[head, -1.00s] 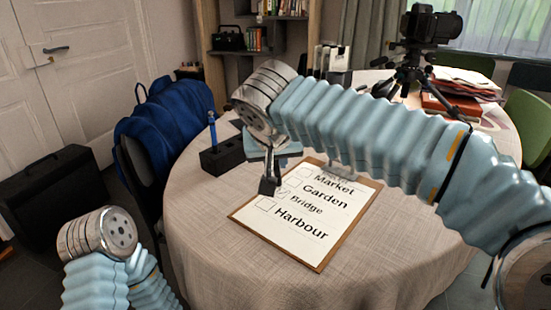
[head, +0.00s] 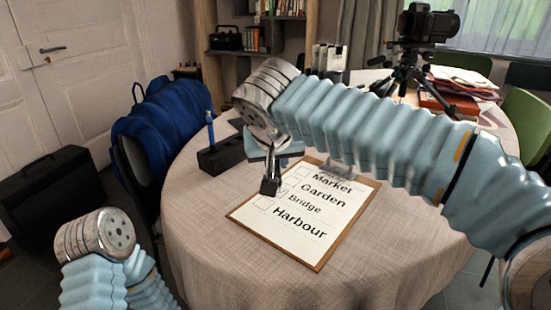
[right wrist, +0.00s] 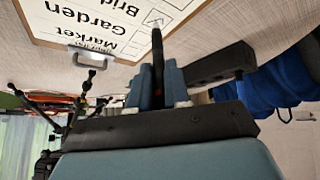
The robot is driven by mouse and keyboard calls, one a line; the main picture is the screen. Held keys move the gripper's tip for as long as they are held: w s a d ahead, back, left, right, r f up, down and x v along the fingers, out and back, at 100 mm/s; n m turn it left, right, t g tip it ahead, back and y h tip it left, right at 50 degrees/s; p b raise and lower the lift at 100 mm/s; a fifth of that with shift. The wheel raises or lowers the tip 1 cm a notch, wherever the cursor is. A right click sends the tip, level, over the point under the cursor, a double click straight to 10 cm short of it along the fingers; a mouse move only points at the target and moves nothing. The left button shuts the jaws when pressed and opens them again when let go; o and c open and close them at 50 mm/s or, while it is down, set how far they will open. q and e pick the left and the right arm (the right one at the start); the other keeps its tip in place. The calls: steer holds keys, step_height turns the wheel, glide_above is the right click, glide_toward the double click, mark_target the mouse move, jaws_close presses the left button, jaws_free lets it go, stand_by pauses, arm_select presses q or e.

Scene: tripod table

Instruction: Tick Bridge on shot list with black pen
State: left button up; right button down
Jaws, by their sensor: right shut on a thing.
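The shot list (head: 290,238) lies on a brown clipboard on the round table, with lines reading Market, Garden, Bridge and Harbour, each beside a box. The Bridge box (right wrist: 154,19) has a thin tick-like mark in it. My right gripper (right wrist: 159,80) is shut on the black pen (right wrist: 158,55), whose tip is by the Bridge box; I cannot tell if it touches the paper. In the head view the right gripper (head: 270,184) is over the left edge of the list and hides part of it. Only the left arm's wrist shows; its gripper is out of view.
A dark pen holder (head: 220,156) with a blue pen (head: 210,127) stands left of the clipboard. A camera on a small tripod (head: 408,70) and folders (head: 450,103) are at the back right. The front of the tablecloth (head: 220,255) is clear.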

steer(key=shift+s+d, duration=0.1)
steer(key=shift+d, duration=0.05)
stand_by(0.4)
step_height(320, 180, up, 3)
steer(key=p, duration=0.2)
steer(key=shift+r+p, duration=0.15)
steer(key=shift+p, duration=0.25)
step_height(320, 180, up, 4)
steer(key=p, duration=0.3)
